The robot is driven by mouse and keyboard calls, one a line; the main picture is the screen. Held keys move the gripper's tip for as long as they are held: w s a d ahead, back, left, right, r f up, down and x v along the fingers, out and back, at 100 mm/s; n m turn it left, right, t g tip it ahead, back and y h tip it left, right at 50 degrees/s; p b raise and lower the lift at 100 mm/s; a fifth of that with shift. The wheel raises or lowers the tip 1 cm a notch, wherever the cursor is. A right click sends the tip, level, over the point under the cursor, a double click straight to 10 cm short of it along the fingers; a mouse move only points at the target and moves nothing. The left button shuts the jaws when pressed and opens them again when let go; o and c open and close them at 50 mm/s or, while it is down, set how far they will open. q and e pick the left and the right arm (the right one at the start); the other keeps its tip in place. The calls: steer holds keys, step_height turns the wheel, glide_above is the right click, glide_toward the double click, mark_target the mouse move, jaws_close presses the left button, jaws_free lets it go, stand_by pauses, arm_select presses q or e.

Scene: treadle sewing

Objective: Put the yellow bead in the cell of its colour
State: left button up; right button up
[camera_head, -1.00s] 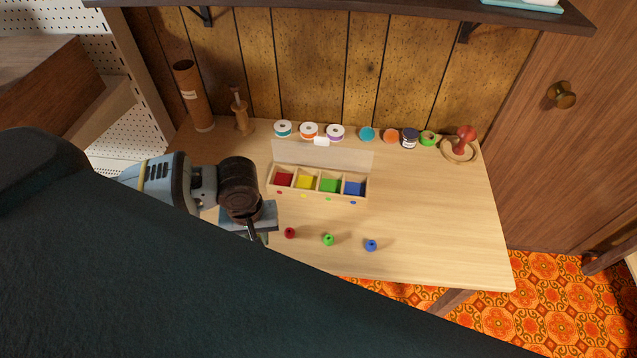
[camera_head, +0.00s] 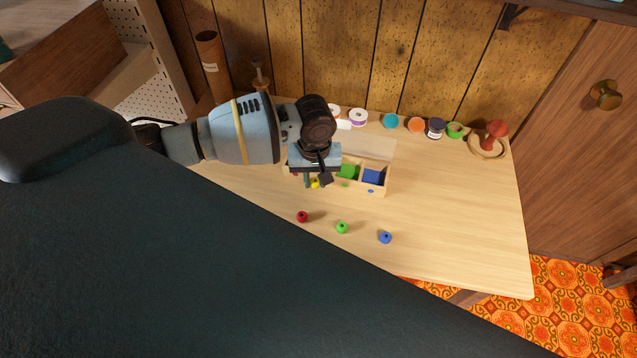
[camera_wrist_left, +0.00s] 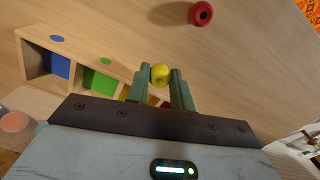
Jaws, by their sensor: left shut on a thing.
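My left gripper (camera_head: 315,182) is shut on the yellow bead (camera_head: 315,183), which also shows between the fingertips in the left wrist view (camera_wrist_left: 159,74). It holds the bead at the front of the wooden sorting box (camera_head: 377,191), near its left half. The box's green cell (camera_head: 347,171) and blue cell (camera_head: 374,176) show in the head view. My gripper hides the red and yellow cells there. In the left wrist view a little yellow and red (camera_wrist_left: 126,93) shows behind the fingers. My right gripper is not in view.
A red bead (camera_head: 302,217), a green bead (camera_head: 342,228) and a blue bead (camera_head: 385,238) lie on the table in front of the box. Several spools and lids line the back, with a red-knobbed stand (camera_head: 494,136) at right. The table's right side is clear.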

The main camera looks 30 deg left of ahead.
mark_target(317, 185)
arm_select(q)
steer(key=shift+w, duration=0.15)
steer(key=shift+w+d, duration=0.1)
steer(key=shift+w, duration=0.2)
step_height(317, 185, down, 4)
steer(key=shift+r+b, duration=0.25)
steer(key=shift+b, duration=0.1)
steer(key=shift+f, duration=0.15)
steer(key=o, duration=1)
steer(key=shift+c, duration=0.2)
